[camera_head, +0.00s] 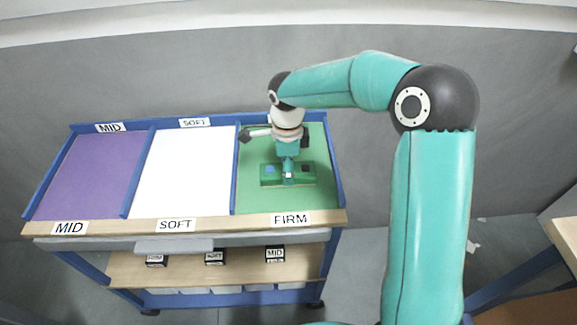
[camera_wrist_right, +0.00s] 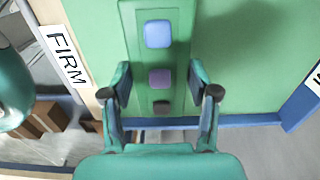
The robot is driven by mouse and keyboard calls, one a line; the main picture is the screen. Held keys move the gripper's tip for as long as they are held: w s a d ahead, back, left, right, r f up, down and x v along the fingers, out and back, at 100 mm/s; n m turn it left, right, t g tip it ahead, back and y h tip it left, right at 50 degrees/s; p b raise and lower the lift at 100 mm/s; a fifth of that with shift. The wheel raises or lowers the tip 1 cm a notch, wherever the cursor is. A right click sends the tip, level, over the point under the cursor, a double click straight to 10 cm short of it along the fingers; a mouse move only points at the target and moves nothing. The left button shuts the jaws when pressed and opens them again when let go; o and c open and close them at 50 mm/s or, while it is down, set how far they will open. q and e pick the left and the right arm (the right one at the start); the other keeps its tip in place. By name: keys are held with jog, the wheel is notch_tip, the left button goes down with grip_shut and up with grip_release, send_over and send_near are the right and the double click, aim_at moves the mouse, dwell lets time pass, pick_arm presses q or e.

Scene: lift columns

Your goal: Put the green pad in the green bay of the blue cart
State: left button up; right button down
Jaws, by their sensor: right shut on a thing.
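The green pad (camera_head: 303,179) is a flat green block with blue, purple and dark square buttons. It shows large in the right wrist view (camera_wrist_right: 158,58). My right gripper (camera_head: 288,176) is shut on the pad, with one finger on each side of it in the wrist view (camera_wrist_right: 160,92). The pad is over the green bay (camera_head: 290,202), the right compartment of the blue cart (camera_head: 337,175), labelled FIRM. I cannot tell whether the pad touches the bay floor. My left gripper is not in view.
The purple bay (camera_head: 90,170), labelled MID, and the white bay (camera_head: 180,165), labelled SOFT, are empty. Blue dividers separate the bays. A lower wooden shelf (camera_head: 190,270) carries small labelled dark blocks (camera_head: 214,258). Part of another table (camera_head: 566,240) stands at the right edge.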

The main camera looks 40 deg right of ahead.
jog(key=shift+f, duration=0.15)
jog(key=shift+c, duration=1.4)
grip_release()
jog(key=shift+f, duration=0.1)
notch_tip(320, 180, up, 12)
